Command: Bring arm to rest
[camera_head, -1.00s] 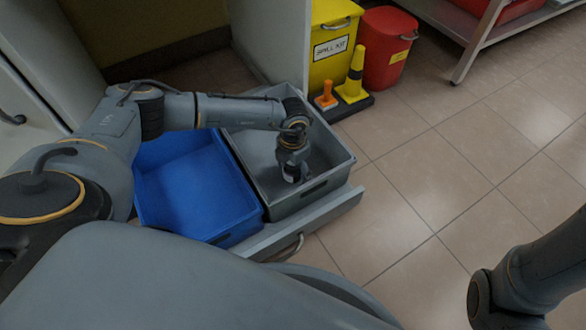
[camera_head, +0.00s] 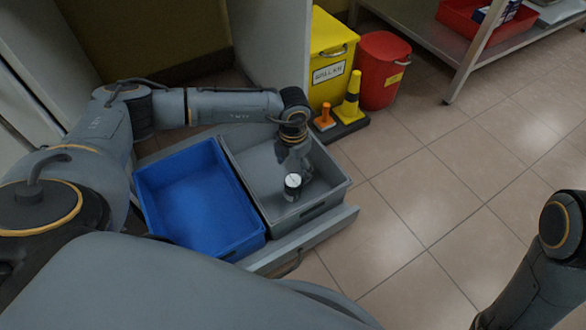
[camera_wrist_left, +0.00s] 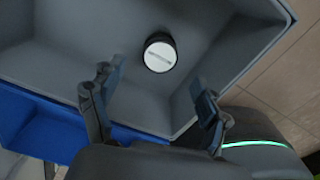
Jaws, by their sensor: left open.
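My left arm reaches in from the left over the bins. My left gripper (camera_head: 298,168) is over the grey bin (camera_head: 337,191). In the left wrist view the left gripper (camera_wrist_left: 157,95) has its two fingers spread wide, with nothing between them. A small dark jar with a white lid (camera_head: 293,181) is in the grey bin, close to the fingers; the jar also shows in the left wrist view (camera_wrist_left: 159,54), beyond the fingertips and apart from them. At the lower right only part of my right arm shows; its gripper is out of view.
An empty blue bin (camera_head: 195,195) sits left of the grey bin, both in a pulled-out drawer (camera_head: 315,228). Behind stand a yellow bin (camera_head: 330,92), a red bin (camera_head: 382,75) and a small yellow cone (camera_head: 351,98). The tiled floor (camera_head: 430,200) to the right is clear.

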